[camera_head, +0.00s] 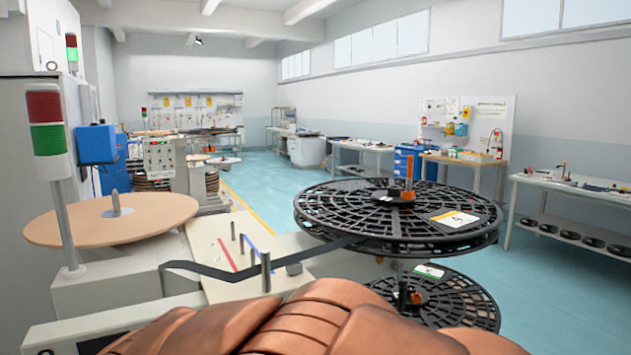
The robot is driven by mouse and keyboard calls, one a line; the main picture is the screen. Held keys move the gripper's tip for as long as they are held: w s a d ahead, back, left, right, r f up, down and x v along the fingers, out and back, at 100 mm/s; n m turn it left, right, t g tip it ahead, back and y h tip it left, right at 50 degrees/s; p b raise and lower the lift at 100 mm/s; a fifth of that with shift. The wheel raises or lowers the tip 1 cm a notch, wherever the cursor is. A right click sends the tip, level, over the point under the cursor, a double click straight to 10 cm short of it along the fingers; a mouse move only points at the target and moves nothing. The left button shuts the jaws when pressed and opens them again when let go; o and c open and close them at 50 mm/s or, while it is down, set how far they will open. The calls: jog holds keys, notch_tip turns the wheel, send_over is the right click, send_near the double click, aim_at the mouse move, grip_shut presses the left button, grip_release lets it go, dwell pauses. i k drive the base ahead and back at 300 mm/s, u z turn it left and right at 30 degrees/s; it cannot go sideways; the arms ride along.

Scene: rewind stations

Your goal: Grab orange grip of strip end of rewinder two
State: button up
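A large black slotted reel (330,208) lies flat at the centre right. An upright orange piece (408,172) stands at its hub. A dark strip (215,273) runs left from this reel, past a metal post (265,272), to a loose-looking end on the pale machine top. I see no orange grip on that end. A second black reel (465,300) sits lower, with a small orange piece (416,298) near its hub. Which station is rewinder two cannot be told. My gripper is not in view. The bottom middle of the view is blocked.
A tan disc (110,222) lies at the left, behind a red and green signal lamp (48,132) on a pole. Short pins stand on the machine top (212,240). Workbenches (570,184) line the right wall. The blue floor (265,180) is clear along the middle aisle.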

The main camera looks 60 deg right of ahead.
aim_at(410, 163)
jog(key=u, duration=1.5)
jog(key=k, duration=2.55)
jog(key=z, duration=1.45)
